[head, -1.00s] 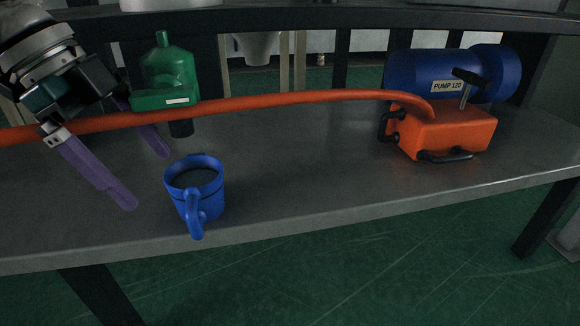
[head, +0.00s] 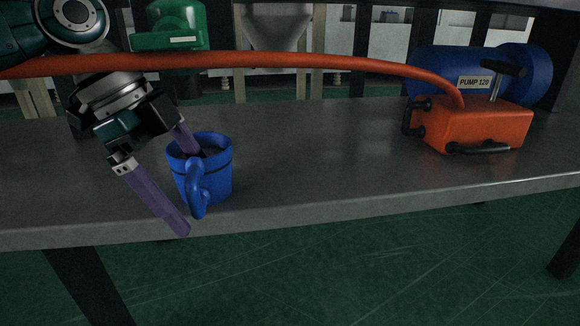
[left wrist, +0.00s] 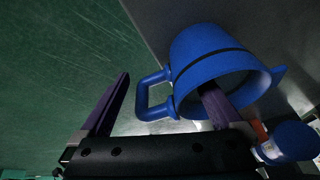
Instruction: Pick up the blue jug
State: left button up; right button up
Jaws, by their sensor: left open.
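The blue jug (head: 220,180) stands upright near the front edge of the grey bench, its handle toward the front. My left gripper (head: 186,190) is open at the jug. One purple finger reaches into the jug's mouth, its tip hidden by the wall; the other is outside, left of the handle. The left wrist view shows the blue jug (left wrist: 205,55) with its handle between the fingers of the left gripper (left wrist: 167,82). I cannot tell whether either finger touches the jug. My right gripper is not in view.
An orange hose (head: 290,61) runs across above the bench to an orange box (head: 475,127) beside a blue pump (head: 525,75) labelled PUMP 120. A green container (head: 170,30) stands behind the hose. The bench between jug and orange box is clear.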

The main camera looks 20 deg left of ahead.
pick_arm(q)
jog(key=shift+d, duration=0.1)
grip_shut()
dwell(0.8)
dwell(0.5)
